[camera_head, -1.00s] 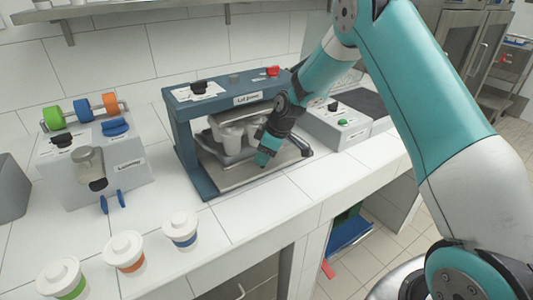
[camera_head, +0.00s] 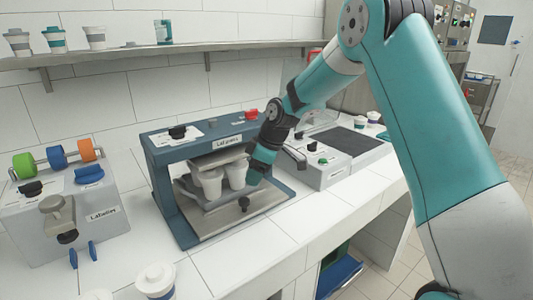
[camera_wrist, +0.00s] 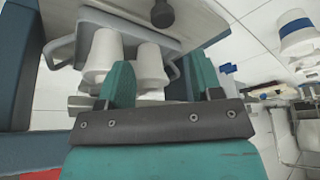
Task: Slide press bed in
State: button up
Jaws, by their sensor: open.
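The blue lid press (camera_head: 166,190) stands on the counter. Its flat metal bed (camera_head: 213,225) lies inside the frame, with a black knob (camera_head: 243,203) near its front edge; the knob also shows at the top of the wrist view (camera_wrist: 162,14). A grey tray (camera_head: 190,186) with two white cups (camera_head: 211,184) sits on the bed under the press head. My gripper (camera_head: 252,178) is at the press's right side, close to the cups and apart from the knob. In the wrist view its fingers (camera_wrist: 160,75) are open, with the cups showing between and behind them.
A labelling machine (camera_head: 75,220) stands at left. A grey box with a green button (camera_head: 322,165) is right of the press. A lidded cup (camera_head: 156,278) stands at the front left. The tiled counter in front of the press is clear.

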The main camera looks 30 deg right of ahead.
jog(key=v, duration=0.8)
jog(key=shift+w+d, duration=0.1)
